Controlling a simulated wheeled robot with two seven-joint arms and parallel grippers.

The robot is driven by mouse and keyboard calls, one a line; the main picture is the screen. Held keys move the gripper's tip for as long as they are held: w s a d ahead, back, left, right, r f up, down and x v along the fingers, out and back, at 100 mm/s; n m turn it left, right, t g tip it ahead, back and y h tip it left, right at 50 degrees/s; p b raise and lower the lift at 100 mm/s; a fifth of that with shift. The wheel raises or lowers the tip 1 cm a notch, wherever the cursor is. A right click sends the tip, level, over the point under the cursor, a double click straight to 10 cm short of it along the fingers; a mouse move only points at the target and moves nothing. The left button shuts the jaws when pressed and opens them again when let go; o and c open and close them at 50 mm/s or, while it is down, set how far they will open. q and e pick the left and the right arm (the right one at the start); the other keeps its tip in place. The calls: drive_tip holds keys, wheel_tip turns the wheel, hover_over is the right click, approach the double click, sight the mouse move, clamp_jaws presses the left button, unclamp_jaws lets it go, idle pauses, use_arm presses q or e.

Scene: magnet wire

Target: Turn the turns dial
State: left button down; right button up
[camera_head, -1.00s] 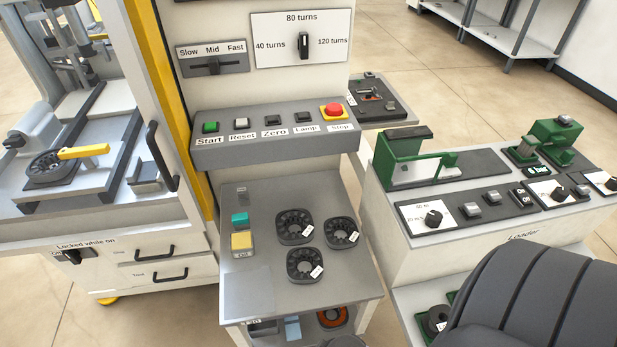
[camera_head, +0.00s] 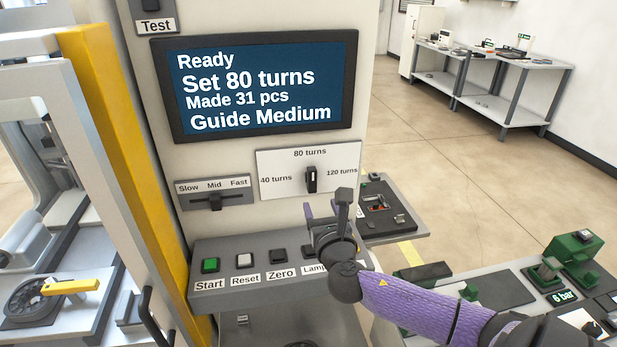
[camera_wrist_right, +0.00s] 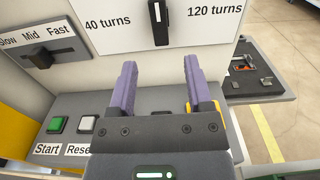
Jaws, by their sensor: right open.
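The turns dial (camera_head: 311,180) is a small black knob on a white plate (camera_head: 275,185) marked 40, 80 and 120 turns. It stands upright, towards 80 turns, and the screen (camera_head: 260,85) reads "Set 80 turns". My right gripper (camera_head: 325,208) is just below and slightly right of the dial in the head view, apart from it. In the right wrist view the dial (camera_wrist_right: 160,22) shows beyond and between the two purple fingertips (camera_wrist_right: 158,72), which are open and empty. My left gripper is not in view.
Below the dial is a ledge with a green Start button (camera_head: 210,265), a Reset button (camera_head: 244,260) and others; my right arm hides the Stop button. A speed slider (camera_head: 214,201) is left of the dial. A side shelf (camera_head: 400,232) stands at right.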

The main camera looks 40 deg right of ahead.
sight(313, 185)
drive_tip(key=x, duration=0.3)
drive_tip(key=shift+b, duration=0.4)
drive_tip(key=b+x, duration=0.1)
drive_tip(key=x, duration=0.3)
drive_tip(key=shift+w+d+f, duration=0.15)
drive_tip(key=shift+w, duration=0.15)
drive_tip(key=shift+w+d, duration=0.2)
drive_tip(key=shift+w, duration=0.1)
drive_tip(key=shift+c, duration=0.5)
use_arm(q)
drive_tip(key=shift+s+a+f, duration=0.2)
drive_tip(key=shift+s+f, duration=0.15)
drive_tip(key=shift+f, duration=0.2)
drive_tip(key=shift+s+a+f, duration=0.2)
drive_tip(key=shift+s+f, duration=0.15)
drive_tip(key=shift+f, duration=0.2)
use_arm(e)
clamp_jaws()
